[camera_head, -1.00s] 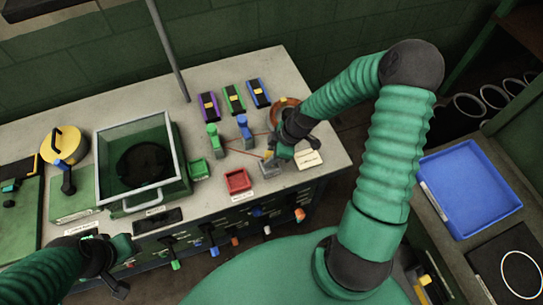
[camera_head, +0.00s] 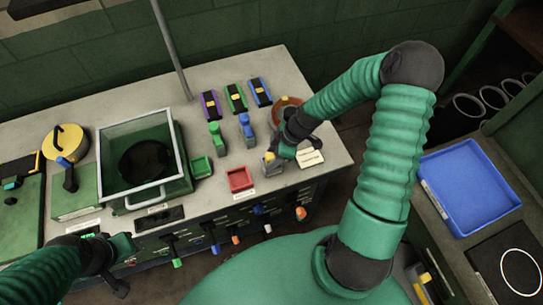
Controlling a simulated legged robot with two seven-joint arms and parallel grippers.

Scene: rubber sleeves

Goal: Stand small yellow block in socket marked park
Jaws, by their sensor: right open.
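A small yellow block (camera_head: 269,156) shows at the tip of my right gripper (camera_head: 276,155), over a grey socket block (camera_head: 273,167) near the bench's front right. The gripper is open and hides part of both, so I cannot tell whether the block is seated or upright. A pale label card (camera_head: 309,158) lies just right of the socket; its writing is too small to read. My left gripper (camera_head: 118,266) hangs at the lower left, in front of the bench and far from the block; its jaw state is unclear.
A red tray (camera_head: 240,180) and a green tray (camera_head: 201,168) lie left of the socket. Green (camera_head: 216,134) and blue (camera_head: 247,128) upright pieces stand behind. A glass-walled box (camera_head: 142,160) fills the bench's middle. An orange-brown ring (camera_head: 288,101) lies behind my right wrist.

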